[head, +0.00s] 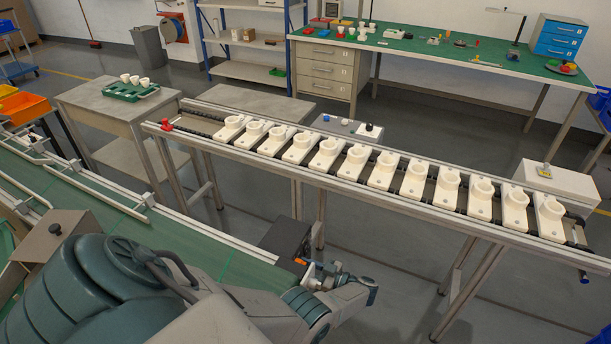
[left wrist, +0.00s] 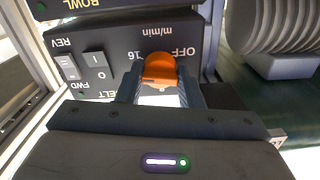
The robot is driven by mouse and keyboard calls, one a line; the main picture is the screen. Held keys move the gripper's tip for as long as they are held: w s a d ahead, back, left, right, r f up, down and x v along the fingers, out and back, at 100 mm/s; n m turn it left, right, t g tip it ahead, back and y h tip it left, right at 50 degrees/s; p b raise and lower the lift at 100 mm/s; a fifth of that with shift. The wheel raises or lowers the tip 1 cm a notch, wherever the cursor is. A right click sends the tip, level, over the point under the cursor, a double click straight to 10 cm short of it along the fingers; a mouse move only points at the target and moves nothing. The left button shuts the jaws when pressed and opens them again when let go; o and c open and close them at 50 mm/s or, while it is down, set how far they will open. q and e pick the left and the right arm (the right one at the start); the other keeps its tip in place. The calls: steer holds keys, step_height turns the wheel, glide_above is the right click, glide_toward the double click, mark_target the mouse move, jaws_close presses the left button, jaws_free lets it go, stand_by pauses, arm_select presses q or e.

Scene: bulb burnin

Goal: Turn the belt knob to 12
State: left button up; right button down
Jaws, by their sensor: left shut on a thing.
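The belt knob (left wrist: 160,68) is orange and sits on a dark control panel (left wrist: 110,45) in the left wrist view. My left gripper (left wrist: 161,80) is shut on it, one finger on each side. The panel lettering appears upside down: "m/min", "OFF" and "16" show near the knob, and "BELT" is partly covered. The knob's pointer and the 12 mark cannot be made out. In the head view, my left gripper (head: 308,270) is at the dark control box (head: 286,240), beside a small orange patch. My right gripper is not in view.
A rocker switch (left wrist: 95,65) marked I and O and a REV/FWD switch (left wrist: 68,68) are beside the knob. A green belt conveyor (head: 190,245) runs on the left. A rail with several white holders (head: 380,168) stands behind the box.

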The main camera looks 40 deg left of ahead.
arm_select(q)
steer(key=n+b, duration=0.1)
steer(key=n, duration=0.2)
steer(key=shift+f+n+b, duration=0.15)
steer(key=shift+n+b, duration=0.15)
steer(key=shift+b, duration=0.05)
steer(key=shift+n+b, duration=1.25)
steer(key=shift+n, duration=0.85)
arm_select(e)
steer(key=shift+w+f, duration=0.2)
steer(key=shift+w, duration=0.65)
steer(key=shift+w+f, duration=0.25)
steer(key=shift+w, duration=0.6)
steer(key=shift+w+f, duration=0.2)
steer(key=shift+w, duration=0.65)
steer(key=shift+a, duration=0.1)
arm_select(q)
steer(key=o, duration=0.7)
steer(key=shift+r, duration=0.2)
